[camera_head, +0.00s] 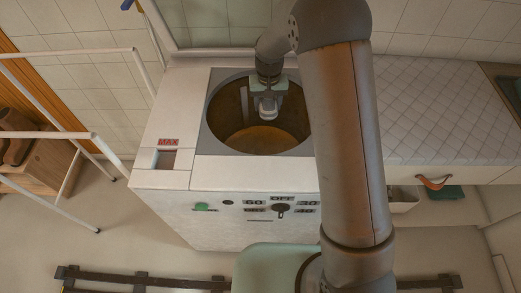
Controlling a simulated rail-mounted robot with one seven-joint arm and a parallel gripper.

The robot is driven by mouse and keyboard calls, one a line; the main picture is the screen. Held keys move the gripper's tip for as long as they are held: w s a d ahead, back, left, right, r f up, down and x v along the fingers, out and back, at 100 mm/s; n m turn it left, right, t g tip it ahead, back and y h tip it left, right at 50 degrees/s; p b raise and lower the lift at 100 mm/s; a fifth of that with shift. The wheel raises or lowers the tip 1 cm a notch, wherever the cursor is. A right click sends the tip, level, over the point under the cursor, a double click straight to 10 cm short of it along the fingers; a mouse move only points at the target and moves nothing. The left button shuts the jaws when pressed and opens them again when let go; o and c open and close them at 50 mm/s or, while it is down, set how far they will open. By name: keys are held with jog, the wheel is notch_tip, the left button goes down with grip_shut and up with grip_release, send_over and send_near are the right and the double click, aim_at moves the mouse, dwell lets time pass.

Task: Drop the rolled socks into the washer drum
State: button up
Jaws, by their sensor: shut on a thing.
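The washer drum (228,108) is a round, brownish open well in the top of the white washer (175,112). My gripper (267,108) points down over the drum's opening, towards its far right side. It is shut on a small pale grey thing, which looks like the rolled socks (268,105); the fingers and wrist hide much of it. The drum floor shows below and looks bare where visible. My arm hides the drum's right edge. I cannot tell exactly how deep the gripper is relative to the rim.
The washer's raised lid (215,25) stands behind the drum. A white drying rack (75,92) and a wooden crate (50,165) are at left. A quilted pale counter (430,110) is at right, with a leather pull (434,182) on its front. The washer's front has a dial (280,208).

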jog(key=shift+f+b, duration=0.8)
jog(key=shift+f, duration=1.1)
jog(key=shift+a, duration=0.1)
jog(key=o, duration=1.1)
jog(key=shift+c, duration=0.2)
jog(key=shift+r, duration=0.1)
notch_tip(320, 180, up, 17)
jog(key=b, duration=0.1)
jog(key=shift+r, duration=0.2)
